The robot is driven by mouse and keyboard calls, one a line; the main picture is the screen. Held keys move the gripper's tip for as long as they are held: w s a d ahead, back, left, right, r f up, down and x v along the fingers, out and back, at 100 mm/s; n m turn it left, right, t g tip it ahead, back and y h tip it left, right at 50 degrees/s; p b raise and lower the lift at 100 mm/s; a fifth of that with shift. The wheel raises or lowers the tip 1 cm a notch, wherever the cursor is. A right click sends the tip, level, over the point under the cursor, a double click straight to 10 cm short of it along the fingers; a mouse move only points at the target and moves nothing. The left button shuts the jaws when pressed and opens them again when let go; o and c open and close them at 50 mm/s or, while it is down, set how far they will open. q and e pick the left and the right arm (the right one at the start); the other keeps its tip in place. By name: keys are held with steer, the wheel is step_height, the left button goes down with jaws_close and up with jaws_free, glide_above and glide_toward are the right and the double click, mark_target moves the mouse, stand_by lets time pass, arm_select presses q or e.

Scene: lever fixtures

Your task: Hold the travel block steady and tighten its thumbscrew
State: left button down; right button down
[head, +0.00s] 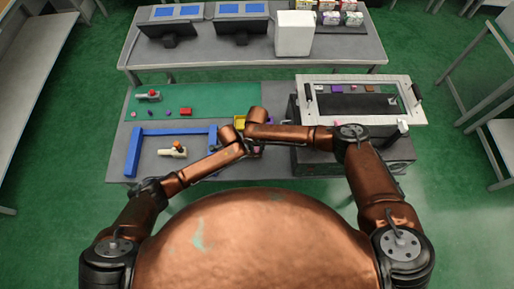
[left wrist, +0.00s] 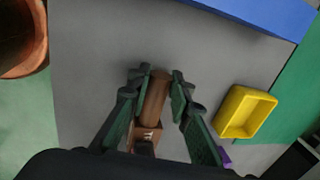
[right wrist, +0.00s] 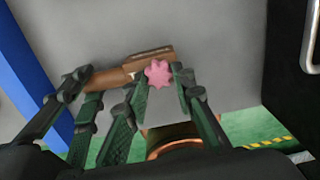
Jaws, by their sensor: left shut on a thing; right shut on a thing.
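The travel block is brown, with a round bar (left wrist: 153,100) and a squarer body that shows in the right wrist view (right wrist: 150,54). A pink star-shaped thumbscrew (right wrist: 158,73) sits on its near side. My left gripper (left wrist: 160,80) is shut on the bar, one finger on each side. My right gripper (right wrist: 160,78) is shut on the thumbscrew, its fingertips at either side of the star. In the head view my arms meet near the table's front edge and mostly hide the block and both grippers.
A yellow tray (left wrist: 245,112) lies close beside the block. A dark fixture with a white frame (head: 355,80) stands at right. Small parts lie on the green mat (head: 215,92).

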mark_target(257, 149)
steer(key=shift+m, duration=0.8)
steer(key=c, duration=1.6)
jaws_free()
step_height(257, 149, up, 12)
